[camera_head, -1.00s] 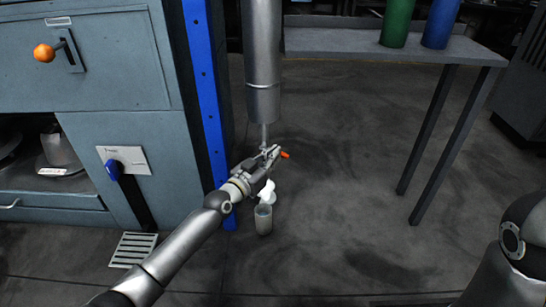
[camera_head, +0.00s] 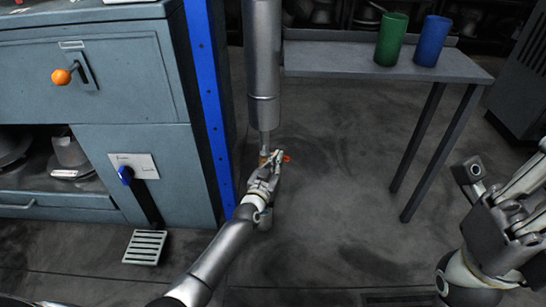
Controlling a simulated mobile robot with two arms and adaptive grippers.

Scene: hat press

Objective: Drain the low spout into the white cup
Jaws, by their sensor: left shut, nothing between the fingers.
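A grey vertical pipe (camera_head: 263,60) hangs beside the blue post, with a thin low spout (camera_head: 265,142) at its bottom end. A pale grey cup-like shape (camera_head: 265,220) shows beside my left wrist, mostly hidden by my arm. My right gripper (camera_head: 502,205) is at the right edge, partly cut off, and its jaw state is unclear.
A grey table (camera_head: 380,62) bears a green cup (camera_head: 391,40) and a blue cup (camera_head: 432,41). The floor between is clear.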

